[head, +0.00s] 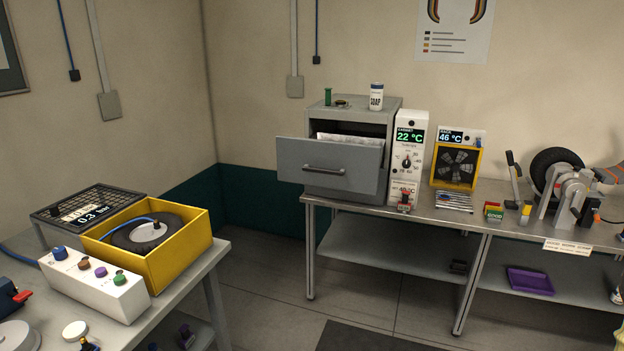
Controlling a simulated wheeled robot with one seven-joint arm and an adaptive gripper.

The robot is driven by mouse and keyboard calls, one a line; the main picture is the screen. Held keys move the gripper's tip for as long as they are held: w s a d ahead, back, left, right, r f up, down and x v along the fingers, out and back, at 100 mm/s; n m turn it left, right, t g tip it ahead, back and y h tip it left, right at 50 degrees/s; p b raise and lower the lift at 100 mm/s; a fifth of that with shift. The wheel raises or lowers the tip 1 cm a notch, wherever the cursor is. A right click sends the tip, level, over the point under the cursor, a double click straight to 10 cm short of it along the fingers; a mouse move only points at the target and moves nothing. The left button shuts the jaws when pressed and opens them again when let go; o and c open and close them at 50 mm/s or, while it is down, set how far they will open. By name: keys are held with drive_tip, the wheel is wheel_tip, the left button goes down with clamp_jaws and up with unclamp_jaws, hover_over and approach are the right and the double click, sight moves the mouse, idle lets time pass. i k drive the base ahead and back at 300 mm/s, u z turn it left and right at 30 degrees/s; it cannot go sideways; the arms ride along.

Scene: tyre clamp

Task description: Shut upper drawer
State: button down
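A grey drawer cabinet (388,116) stands on the metal bench in the head view. Its upper drawer (312,158) is pulled well out towards me. The drawer has a dark bar handle (324,171) on its front. White papers or similar contents (350,139) show inside above the front edge. The lower part of the cabinet is largely hidden behind the drawer front. My gripper is not seen in this view.
A soap can (376,97) and a green item (328,97) stand on the cabinet. A white temperature panel (410,140) stands close to its right. A yellow box (152,280) with a wheel sits on the left bench. Open floor (270,300) lies between the benches.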

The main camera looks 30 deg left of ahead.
sight(344, 162)
drive_tip(key=u, duration=0.65)
drive_tip(key=i, duration=0.55)
drive_tip(key=u, duration=0.55)
drive_tip(key=i, duration=0.65)
drive_tip(key=z, duration=0.2)
